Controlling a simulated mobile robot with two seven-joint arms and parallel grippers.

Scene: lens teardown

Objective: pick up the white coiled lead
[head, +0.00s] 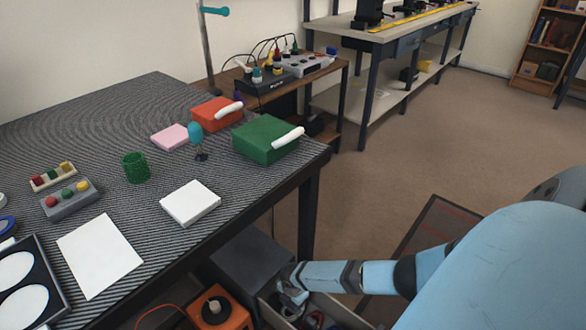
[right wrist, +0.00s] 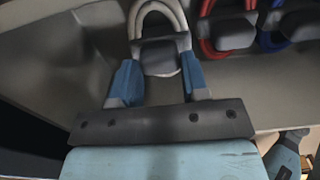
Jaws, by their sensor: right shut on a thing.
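The white coiled lead (right wrist: 183,20) is a pale loop with a dark grey band around its middle, at the top centre of the right wrist view. My right gripper (right wrist: 158,78) has its blue fingers on both sides of the lead's near end and is shut on it. In the head view my right gripper (head: 291,298) reaches down into an open drawer (head: 343,315) below the table, and the white lead cannot be made out there. The lead is still down among the drawer's contents. My left gripper is not in view.
A red coiled lead (right wrist: 232,43) and a blue one (right wrist: 269,41) lie to the right of the white one. The drawer's grey wall (right wrist: 60,60) is on the left. A dark cabinet (head: 248,262) and an orange device (head: 232,315) stand beside the drawer, under the table's edge.

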